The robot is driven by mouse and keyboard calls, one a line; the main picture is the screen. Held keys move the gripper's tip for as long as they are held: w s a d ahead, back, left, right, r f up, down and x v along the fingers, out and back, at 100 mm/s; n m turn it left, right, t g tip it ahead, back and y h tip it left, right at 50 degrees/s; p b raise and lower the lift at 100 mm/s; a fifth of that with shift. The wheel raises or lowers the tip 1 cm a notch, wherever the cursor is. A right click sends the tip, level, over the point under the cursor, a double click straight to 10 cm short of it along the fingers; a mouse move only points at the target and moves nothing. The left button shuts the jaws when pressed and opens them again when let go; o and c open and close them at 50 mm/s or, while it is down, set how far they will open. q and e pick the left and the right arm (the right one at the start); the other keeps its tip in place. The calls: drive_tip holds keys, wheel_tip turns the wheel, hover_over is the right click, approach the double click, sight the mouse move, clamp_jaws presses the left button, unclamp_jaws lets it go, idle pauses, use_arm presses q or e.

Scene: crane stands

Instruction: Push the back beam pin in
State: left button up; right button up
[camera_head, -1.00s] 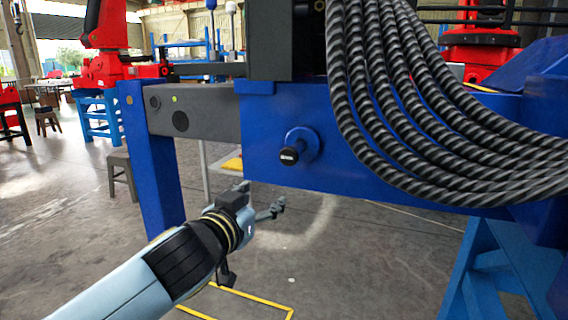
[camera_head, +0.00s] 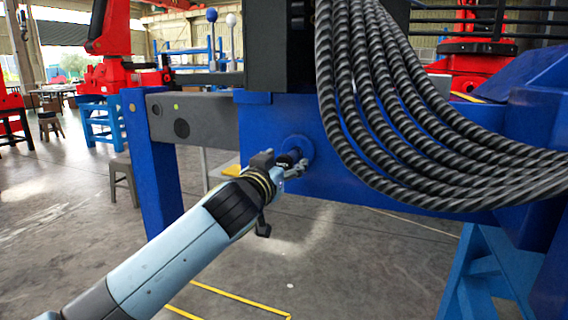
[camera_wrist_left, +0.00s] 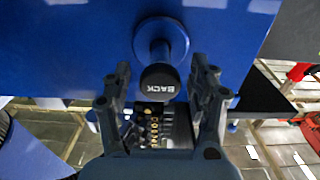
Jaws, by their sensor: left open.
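The back beam pin (camera_wrist_left: 159,82) has a black round knob marked "BACK" on a shaft. It stands out from a blue round collar on the blue beam (camera_wrist_left: 75,45). In the head view the pin (camera_head: 289,158) is partly hidden by my left gripper (camera_head: 282,165). In the left wrist view my left gripper (camera_wrist_left: 160,92) is open, with one finger on each side below the knob. My right gripper is not in view.
Thick black ribbed cables (camera_head: 400,120) hang in front of the beam to the right. A grey inner beam (camera_head: 205,118) joins a blue post (camera_head: 150,165) at left. A blue stand (camera_head: 490,265) is at lower right. The floor below is open.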

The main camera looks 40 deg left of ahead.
sight(292, 156)
use_arm(q)
clamp_jaws()
drive_tip(key=b+x, duration=0.1)
drive_tip(key=x, duration=0.4)
idle(0.5)
unclamp_jaws()
drive_tip(key=shift+s, duration=0.1)
drive_tip(key=shift+s, duration=0.1)
drive_tip(key=v, duration=1.1)
drive_tip(key=shift+s, duration=0.35)
